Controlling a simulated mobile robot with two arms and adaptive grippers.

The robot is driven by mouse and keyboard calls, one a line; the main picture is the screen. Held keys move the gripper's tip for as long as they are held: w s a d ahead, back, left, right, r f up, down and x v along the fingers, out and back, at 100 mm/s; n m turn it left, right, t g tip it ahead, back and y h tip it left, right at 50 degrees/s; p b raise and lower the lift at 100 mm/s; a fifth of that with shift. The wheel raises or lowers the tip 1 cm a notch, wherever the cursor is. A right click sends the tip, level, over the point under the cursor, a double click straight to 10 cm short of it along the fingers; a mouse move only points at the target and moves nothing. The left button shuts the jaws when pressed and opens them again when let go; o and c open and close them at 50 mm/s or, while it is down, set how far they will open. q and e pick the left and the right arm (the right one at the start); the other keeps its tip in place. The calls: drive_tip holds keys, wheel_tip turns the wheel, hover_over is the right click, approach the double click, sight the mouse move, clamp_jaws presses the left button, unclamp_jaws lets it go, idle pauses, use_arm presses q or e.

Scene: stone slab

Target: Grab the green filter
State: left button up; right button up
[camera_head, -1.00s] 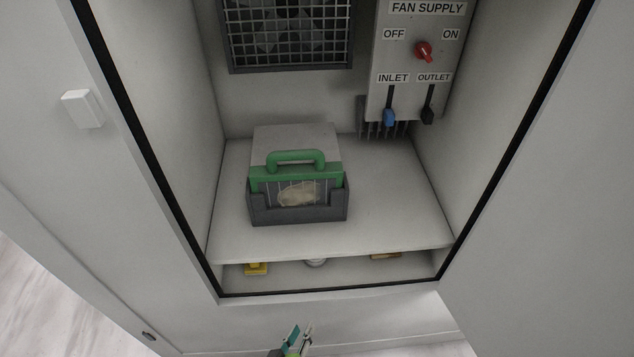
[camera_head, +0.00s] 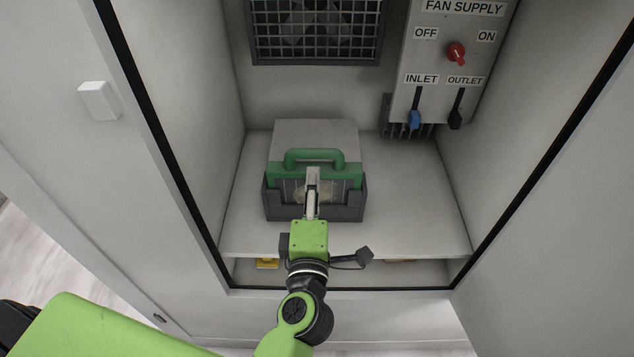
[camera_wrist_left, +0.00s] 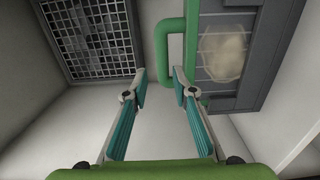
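The green filter (camera_head: 273,171) sits upright in a dark grey holder (camera_head: 287,213) on the cabinet shelf, its handle arching up on top. A tan stain shows on its panel. My left gripper (camera_head: 313,172) reaches into the cabinet in front of the filter, its tips just below the handle in the head view. My right gripper is not in view.
A light grey box stands behind the filter (camera_head: 315,132). A mesh-covered fan (camera_head: 315,30) is on the back wall. The fan supply panel (camera_head: 440,60), with a red knob and two levers, is at right. The shelf (camera_head: 410,200) is clear right of the filter.

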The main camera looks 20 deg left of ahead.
sight(314, 157)
use_arm(q)
drive_tip(key=x, duration=0.5)
drive_tip(key=p+x, duration=0.1)
drive_tip(key=x, duration=0.4)
drive_tip(key=shift+a+f, duration=0.1)
drive_tip(key=shift+f, duration=0.15)
drive_tip(key=shift+r, duration=0.1)
clamp_jaws()
